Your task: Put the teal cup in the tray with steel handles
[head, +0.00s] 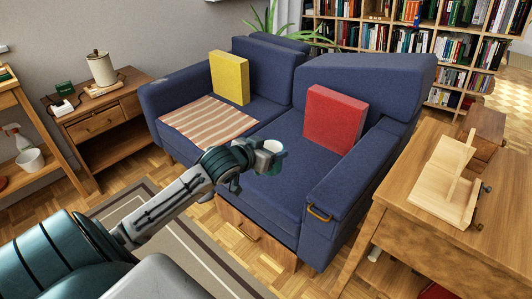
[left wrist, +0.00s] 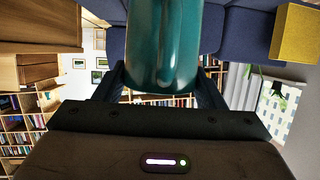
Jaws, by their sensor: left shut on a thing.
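My left gripper (head: 262,158) is shut on the teal cup (head: 273,146), held in the air in front of the blue sofa in the head view. Only a pale part of the cup shows there, beyond the fingers. In the left wrist view the glossy teal cup (left wrist: 163,42) fills the top middle, between the two dark fingers of the left gripper (left wrist: 160,84). I cannot make out a tray with steel handles in either view. My right gripper is not in view.
The sofa (head: 285,165) holds a yellow cushion (head: 229,78), a red cushion (head: 333,119) and a striped cloth (head: 208,115). A wooden cabinet (head: 395,215) at right bears a pale wooden stand (head: 438,195). A side table (head: 100,124) stands at left.

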